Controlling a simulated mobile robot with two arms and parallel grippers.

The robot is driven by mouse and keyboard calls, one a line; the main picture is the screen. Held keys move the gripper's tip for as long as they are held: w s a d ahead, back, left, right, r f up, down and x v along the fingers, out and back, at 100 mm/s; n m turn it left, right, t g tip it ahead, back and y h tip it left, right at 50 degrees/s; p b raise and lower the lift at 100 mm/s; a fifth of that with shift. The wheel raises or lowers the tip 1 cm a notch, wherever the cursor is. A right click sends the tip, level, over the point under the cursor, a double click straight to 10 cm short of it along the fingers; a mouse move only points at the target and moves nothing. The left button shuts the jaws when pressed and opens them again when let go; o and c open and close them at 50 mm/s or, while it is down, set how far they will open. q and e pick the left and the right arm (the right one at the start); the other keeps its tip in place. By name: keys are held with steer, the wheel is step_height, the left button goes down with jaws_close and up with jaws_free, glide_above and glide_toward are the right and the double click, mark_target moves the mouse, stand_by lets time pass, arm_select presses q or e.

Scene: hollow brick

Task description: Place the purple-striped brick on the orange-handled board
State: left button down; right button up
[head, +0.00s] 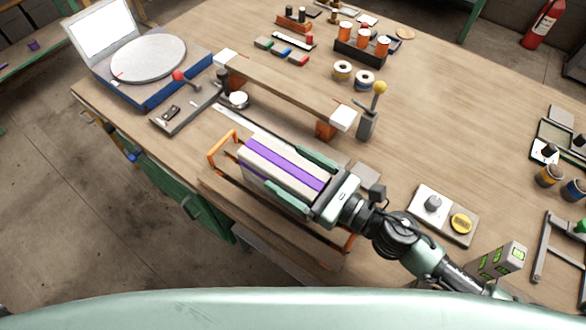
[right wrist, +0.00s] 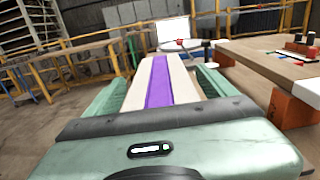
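The purple-striped brick (head: 283,164) is pale with a purple band along its top. My right gripper (head: 303,178) has one finger along each long side of it and appears shut on it. The right wrist view shows the brick (right wrist: 158,80) lengthwise between the green fingers (right wrist: 160,88). The orange-handled board (head: 221,142) lies under the brick near the bench's front edge, one handle showing at each end. The brick hides much of the board; I cannot tell whether they touch. My left gripper is not in view.
A raised wooden beam (head: 285,88) on orange supports stands just behind the brick. A round turntable (head: 148,58) is at the back left. A plate with a knob (head: 433,203) lies right of my arm. The back-right bench is partly clear.

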mark_target(322, 190)
stand_by(0.3)
steer(key=shift+r+p, duration=0.3)
steer(key=b+v, duration=0.1)
steer(key=v, duration=0.2)
steer(key=b+v, duration=0.2)
steer(key=v, duration=0.1)
steer(key=b+v, duration=0.2)
steer(key=v, duration=0.2)
steer(key=shift+f, duration=0.35)
steer(key=shift+s+d+r+b, duration=0.25)
steer(key=shift+s+d+b, duration=0.1)
steer(key=shift+s+d, duration=0.35)
